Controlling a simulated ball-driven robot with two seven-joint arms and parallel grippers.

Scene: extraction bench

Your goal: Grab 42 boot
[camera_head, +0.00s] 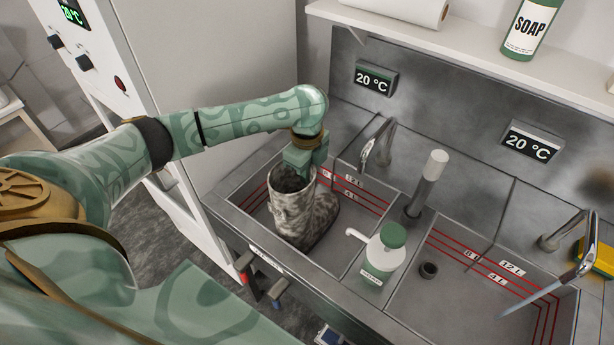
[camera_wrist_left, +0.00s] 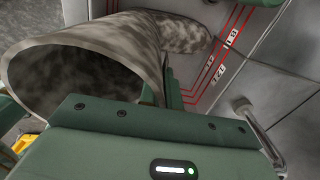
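A mottled grey-brown boot (camera_head: 295,212) stands in the left basin of the metal sink, its shaft opening up and its toe to the right. No number on it is readable. My left gripper (camera_head: 305,160) is at the rim of the shaft, pointing down. In the left wrist view the boot (camera_wrist_left: 90,60) shows its opening close to the camera, with a green finger part along each side of the shaft. Whether the fingers press on it is hidden by the gripper body (camera_wrist_left: 150,140). My right gripper is not in view.
Taps (camera_head: 377,145) and a grey upright cylinder (camera_head: 425,185) rise behind. A soap bottle (camera_head: 532,28) is on the shelf. The right basin (camera_head: 450,310) is mostly clear.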

